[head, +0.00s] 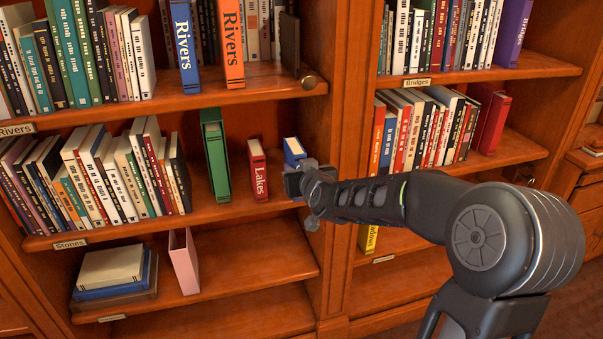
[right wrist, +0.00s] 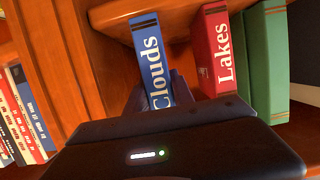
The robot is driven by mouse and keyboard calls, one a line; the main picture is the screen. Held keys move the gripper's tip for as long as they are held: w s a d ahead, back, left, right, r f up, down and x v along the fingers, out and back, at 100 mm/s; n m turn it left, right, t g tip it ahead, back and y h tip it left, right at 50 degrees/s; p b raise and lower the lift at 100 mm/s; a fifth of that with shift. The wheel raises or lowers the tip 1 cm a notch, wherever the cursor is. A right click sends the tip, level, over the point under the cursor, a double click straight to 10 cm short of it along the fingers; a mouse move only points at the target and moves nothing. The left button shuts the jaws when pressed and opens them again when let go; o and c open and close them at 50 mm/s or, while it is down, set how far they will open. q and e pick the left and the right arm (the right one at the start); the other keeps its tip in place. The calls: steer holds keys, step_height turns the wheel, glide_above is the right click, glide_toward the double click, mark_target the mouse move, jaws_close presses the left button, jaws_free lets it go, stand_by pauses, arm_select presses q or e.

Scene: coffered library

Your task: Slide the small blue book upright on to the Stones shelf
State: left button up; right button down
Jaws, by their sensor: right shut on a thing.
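The small blue book (head: 294,151), with "Clouds" on its spine in the right wrist view (right wrist: 152,58), stands upright at the right end of the Stones shelf (head: 235,207). My right gripper (head: 299,180) is shut on its lower spine; its dark fingers also show in the right wrist view (right wrist: 165,98). The gripper hides the book's lower part, so I cannot tell whether its base touches the board. The Stones label (head: 71,244) is on that shelf's front edge at left. My left gripper is not in view.
The red Lakes book (head: 258,172) stands left of the blue book, with a gap between. A green book or folder (head: 216,160) stands further left, then a packed row of books. The wooden upright (head: 345,110) bounds the shelf on the right.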

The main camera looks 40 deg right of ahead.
steer(key=shift+r+p+x, duration=0.2)
steer(key=shift+x, duration=0.65)
steer(key=shift+r+p+x, duration=0.15)
steer(key=shift+r+x, duration=0.05)
steer(key=shift+x, duration=0.65)
steer(key=shift+w+f+b, duration=0.1)
steer(key=shift+f+b, duration=0.25)
steer(key=c, duration=1)
jaws_free()
steer(key=v, duration=0.7)
steer(key=shift+s+a+r, duration=0.15)
steer(key=shift+s, duration=0.2)
